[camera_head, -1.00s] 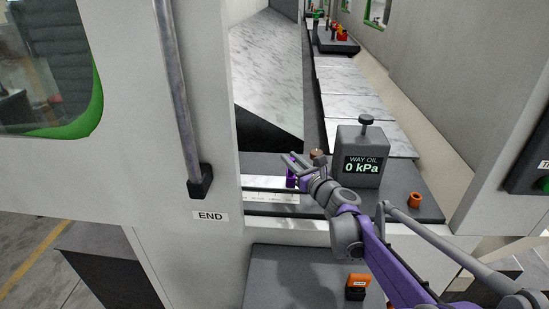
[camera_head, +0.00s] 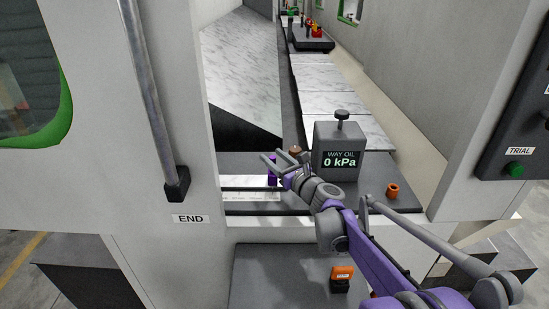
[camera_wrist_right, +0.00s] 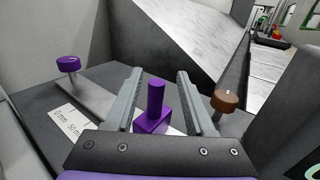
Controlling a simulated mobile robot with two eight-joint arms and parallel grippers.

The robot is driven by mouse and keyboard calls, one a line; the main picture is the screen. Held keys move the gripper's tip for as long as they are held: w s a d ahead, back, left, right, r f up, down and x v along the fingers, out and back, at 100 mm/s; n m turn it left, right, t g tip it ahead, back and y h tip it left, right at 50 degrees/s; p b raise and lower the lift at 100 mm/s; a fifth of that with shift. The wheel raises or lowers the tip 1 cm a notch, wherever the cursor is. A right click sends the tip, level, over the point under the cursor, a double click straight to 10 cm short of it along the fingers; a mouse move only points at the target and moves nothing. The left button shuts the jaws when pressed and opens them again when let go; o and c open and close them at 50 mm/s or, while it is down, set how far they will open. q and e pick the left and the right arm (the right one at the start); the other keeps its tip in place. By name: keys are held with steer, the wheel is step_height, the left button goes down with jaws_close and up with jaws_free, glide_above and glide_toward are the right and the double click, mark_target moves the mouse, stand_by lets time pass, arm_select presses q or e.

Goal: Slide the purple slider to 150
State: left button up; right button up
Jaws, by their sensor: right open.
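The purple slider (camera_head: 272,174) is a small upright post on a block. It stands by the white scale strip (camera_head: 240,196) on the dark bench. My right gripper (camera_head: 280,158) is open at the slider, reaching in from the right. In the right wrist view the slider (camera_wrist_right: 155,108) shows between the two open fingers (camera_wrist_right: 157,92), with a gap on each side. I cannot tell whether the fingers reach down around it. The scale (camera_wrist_right: 72,122) shows "0 mm" and "50" at left; the 150 mark is not legible. My left gripper is not in view.
A purple knob (camera_wrist_right: 68,64) stands left of the slider, and a brown knob (camera_wrist_right: 226,100) stands close on the right. The WAY OIL box (camera_head: 339,150), reading 0 kPa, and an orange ring (camera_head: 392,190) are farther right. A white panel with a rail (camera_head: 150,95) borders the left.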

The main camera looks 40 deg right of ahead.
steer(key=s, duration=1)
steer(key=shift+s+a, duration=0.3)
steer(key=shift+s, duration=0.05)
